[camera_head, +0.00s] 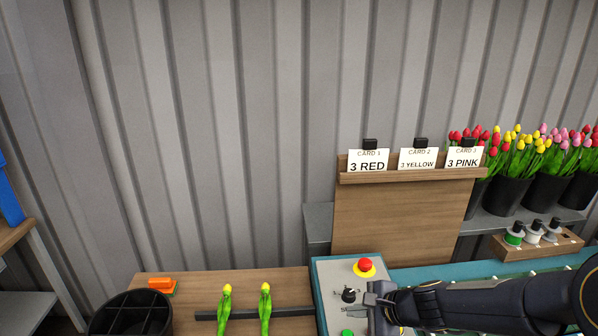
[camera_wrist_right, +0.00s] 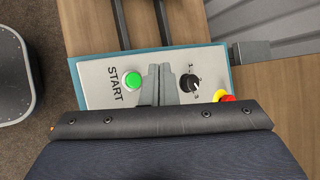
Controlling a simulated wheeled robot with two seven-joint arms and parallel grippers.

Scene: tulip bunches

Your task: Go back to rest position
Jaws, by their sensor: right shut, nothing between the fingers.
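My right gripper (camera_head: 372,300) is shut and empty. Its arm comes in from the right, and its fingertips are over the grey control box (camera_head: 325,275). In the right wrist view the closed fingers (camera_wrist_right: 157,84) lie between the green START button (camera_wrist_right: 132,80) and the black knob (camera_wrist_right: 188,82); I cannot tell whether they touch the panel. The red stop button (camera_head: 365,265) on its yellow ring is behind the gripper in the head view. My left gripper is not in view.
Two yellow tulips (camera_head: 225,300) lie on the wooden table (camera_head: 190,283) left of the box, across a dark bar. A black divided bucket (camera_head: 130,315) stands at the lower left. A card board (camera_head: 395,220) rises behind the box, with tulip buckets (camera_head: 507,193) to its right.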

